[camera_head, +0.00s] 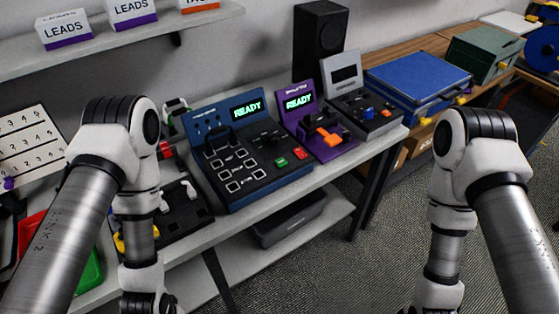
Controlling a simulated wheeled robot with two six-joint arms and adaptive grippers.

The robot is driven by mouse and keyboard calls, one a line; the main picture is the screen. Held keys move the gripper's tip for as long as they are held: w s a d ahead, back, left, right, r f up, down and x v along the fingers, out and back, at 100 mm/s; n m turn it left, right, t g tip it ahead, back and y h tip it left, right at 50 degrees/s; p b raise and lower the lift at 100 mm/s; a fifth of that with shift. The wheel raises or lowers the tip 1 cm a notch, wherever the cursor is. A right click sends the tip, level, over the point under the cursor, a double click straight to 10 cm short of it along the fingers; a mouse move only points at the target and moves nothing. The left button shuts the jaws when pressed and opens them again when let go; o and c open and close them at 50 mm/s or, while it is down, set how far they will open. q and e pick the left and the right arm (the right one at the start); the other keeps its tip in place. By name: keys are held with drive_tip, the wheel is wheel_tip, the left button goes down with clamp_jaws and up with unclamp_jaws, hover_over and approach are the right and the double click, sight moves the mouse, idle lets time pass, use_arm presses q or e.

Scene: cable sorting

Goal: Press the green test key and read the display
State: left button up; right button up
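A dark blue tester (240,180) stands on the bench in the middle. Its display (246,109) is lit and reads "READY". The green key (281,162) is on the right part of its sloped panel, next to a red key (300,153). A purple device (325,152) stands to its right, and its display (298,101) also reads "READY". My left arm hangs left of the tester and my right arm hangs at the right, both apart from the keys. Both grippers are below the picture's lower edge.
A grey device (340,65) with a dark display and a blue case (420,75) stand farther right. A black speaker (321,42) is behind. A black tray (180,225) lies left of the tester. A shelf (120,40) with labelled boxes is above. Open floor is at the front right.

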use_arm(q)
clamp_jaws()
idle(0.3)
idle(1.2)
